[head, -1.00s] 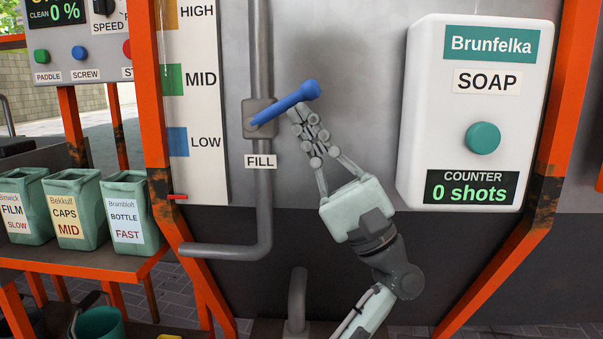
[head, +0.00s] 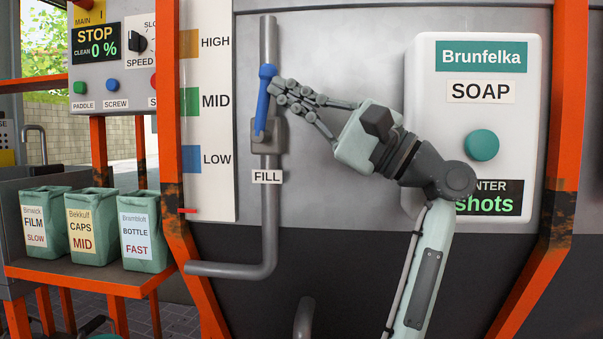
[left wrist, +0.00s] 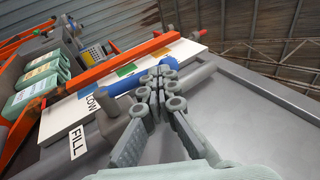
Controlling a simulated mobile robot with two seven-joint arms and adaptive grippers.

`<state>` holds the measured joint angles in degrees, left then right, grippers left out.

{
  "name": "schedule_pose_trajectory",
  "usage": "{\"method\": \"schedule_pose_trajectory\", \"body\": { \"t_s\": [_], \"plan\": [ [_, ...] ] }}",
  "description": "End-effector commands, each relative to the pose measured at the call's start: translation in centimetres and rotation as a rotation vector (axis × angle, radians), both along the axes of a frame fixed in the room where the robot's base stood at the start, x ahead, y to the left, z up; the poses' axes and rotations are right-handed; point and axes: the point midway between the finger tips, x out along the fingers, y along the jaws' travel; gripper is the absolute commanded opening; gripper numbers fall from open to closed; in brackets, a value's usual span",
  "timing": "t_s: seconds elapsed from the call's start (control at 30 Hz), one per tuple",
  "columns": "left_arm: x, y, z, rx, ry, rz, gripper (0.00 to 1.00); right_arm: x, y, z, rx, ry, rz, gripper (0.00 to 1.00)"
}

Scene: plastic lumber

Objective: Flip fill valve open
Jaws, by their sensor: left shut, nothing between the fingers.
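The fill valve's blue lever (head: 263,98) stands nearly upright, in line with the grey pipe (head: 268,215), with its knob at the top. Its grey valve body (head: 270,136) sits on the pipe above the FILL label (head: 267,177). My left gripper (head: 279,91) is shut and empty, its fingertips close against the right side of the lever near the knob; I cannot tell whether they touch. In the left wrist view the shut fingers (left wrist: 165,82) partly cover the blue lever (left wrist: 124,88). My right gripper is not in view.
The white soap dispenser (head: 475,115) is at the right, partly behind my left arm. A HIGH/MID/LOW level board (head: 213,128) is left of the pipe. Orange frame posts (head: 171,150) flank the tank. Labelled green bins (head: 92,240) stand on a shelf at the left.

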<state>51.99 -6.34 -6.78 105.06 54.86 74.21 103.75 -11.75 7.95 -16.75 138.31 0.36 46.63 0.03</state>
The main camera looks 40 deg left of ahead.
Motion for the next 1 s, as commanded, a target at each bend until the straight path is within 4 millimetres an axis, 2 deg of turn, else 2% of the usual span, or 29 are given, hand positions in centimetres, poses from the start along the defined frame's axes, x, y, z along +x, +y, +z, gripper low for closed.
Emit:
{"method": "schedule_pose_trajectory", "body": {
  "t_s": [0.4,1.0],
  "plan": [
    [-0.54,0.85,0.59,-0.024,-0.016,0.003,0.0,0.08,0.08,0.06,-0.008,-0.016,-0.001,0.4],
    [-0.6,0.87,0.91,-0.023,-0.016,0.002,0.0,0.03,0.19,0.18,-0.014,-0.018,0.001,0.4]
  ]
}}
